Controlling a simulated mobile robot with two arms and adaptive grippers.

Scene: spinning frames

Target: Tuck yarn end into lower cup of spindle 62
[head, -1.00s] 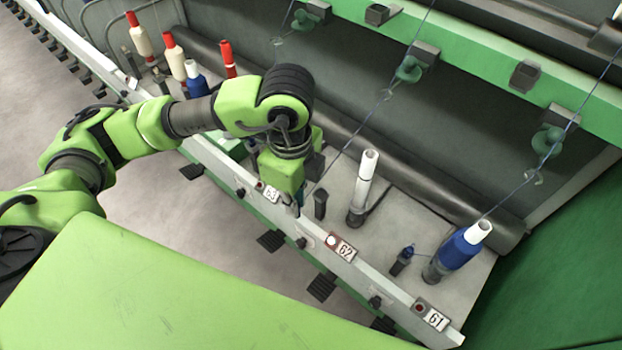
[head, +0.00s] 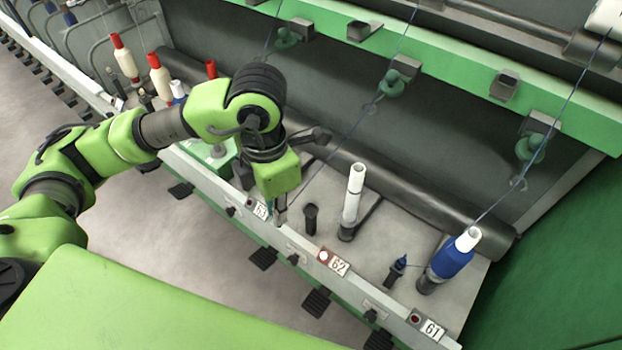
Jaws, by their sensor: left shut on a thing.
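Spindle 62 carries a bare white tube (head: 353,196) upright on a dark base, behind its number plate (head: 338,266). A small black cup (head: 311,219) stands in front and to the left of the tube; its inside is too small to make out. A thin blue yarn (head: 345,143) runs slanting down from the green guide (head: 391,84) toward my left gripper (head: 279,215). My left gripper is shut on the yarn, pointing down near the front rail, left of the black cup and apart from it. The yarn end is too small to see. My right gripper is not in view.
Spindle 61 holds a blue yarn package (head: 453,257), with a small blue-topped part (head: 398,268) beside it. The front rail (head: 300,245) and a dark roller (head: 420,204) bound the spindle deck. Red-topped bobbins (head: 160,75) stand at upper left.

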